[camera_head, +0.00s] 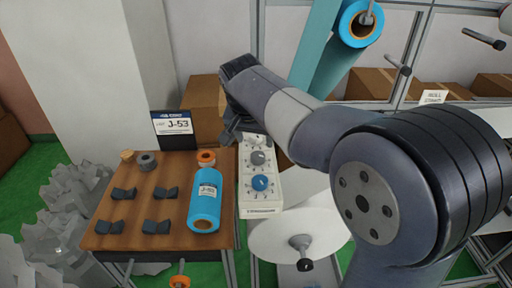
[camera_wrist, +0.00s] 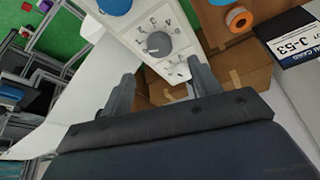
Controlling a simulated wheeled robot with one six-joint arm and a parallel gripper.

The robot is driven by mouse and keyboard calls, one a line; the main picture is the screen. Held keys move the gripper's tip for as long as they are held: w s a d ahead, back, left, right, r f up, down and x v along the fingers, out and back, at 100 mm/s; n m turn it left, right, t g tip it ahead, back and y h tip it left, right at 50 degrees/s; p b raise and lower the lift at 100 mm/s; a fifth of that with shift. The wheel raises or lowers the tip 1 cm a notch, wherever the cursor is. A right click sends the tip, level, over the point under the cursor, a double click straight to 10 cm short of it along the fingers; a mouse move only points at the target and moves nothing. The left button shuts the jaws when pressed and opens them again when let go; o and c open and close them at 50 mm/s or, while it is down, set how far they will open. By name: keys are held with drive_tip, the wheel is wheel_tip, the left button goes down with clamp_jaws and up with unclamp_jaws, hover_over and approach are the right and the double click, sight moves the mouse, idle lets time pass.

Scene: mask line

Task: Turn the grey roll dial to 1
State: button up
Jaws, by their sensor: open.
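The grey roll dial (camera_wrist: 157,43) sits on a white control panel (camera_wrist: 124,30), with numbers printed around it. A pale mark shows near its lower left edge in the wrist view; I cannot tell which number it points at. The grey dial also shows in the head view (camera_head: 258,158), above a blue dial (camera_head: 261,183). My gripper (camera_wrist: 162,84) is open and empty. In the wrist view its fingers are apart, below the grey dial in the picture, and do not touch it. In the head view my gripper (camera_head: 232,132) is near the panel's far end, partly hidden by my arm.
A wooden table (camera_head: 130,240) left of the panel holds a blue roll (camera_head: 205,200), orange and grey rings and several dark cradles. A sign (camera_head: 174,124) reading J-53 stands behind it. Cardboard boxes (camera_wrist: 225,50) lie beyond.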

sight(258, 155)
drive_tip(key=shift+v, duration=1.25)
drive_tip(key=x, duration=1)
drive_tip(key=shift+w+f, duration=0.15)
drive_tip(key=shift+f, duration=0.25)
drive_tip(key=shift+p, duration=0.3)
